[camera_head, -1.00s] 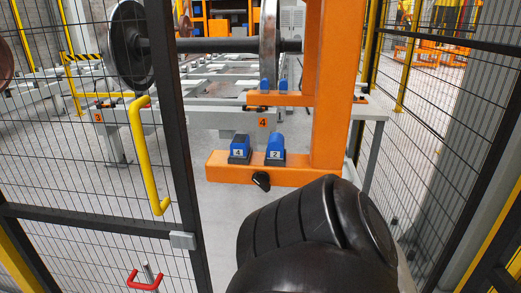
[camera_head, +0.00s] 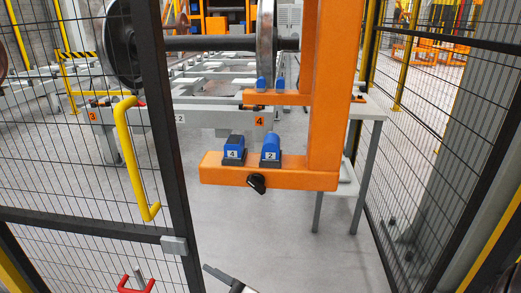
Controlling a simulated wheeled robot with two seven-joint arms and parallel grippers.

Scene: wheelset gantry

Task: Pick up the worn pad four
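A blue pad with a white label "4" (camera_head: 233,149) sits upright in a dark base on the lower orange beam (camera_head: 220,175). A similar blue pad labelled "2" (camera_head: 271,149) stands just to its right, with a small gap between. No gripper is near or touching either pad. Neither of my grippers can be made out. A small dark and light piece shows at the bottom edge, and I cannot tell what it is.
An orange post (camera_head: 325,90) rises right of the pads, and a black knob (camera_head: 257,184) projects from the beam's front. Two more blue pads sit on the upper orange ledge (camera_head: 255,98) under a wheel (camera_head: 266,45). A mesh gate with a yellow handle (camera_head: 126,150) stands left.

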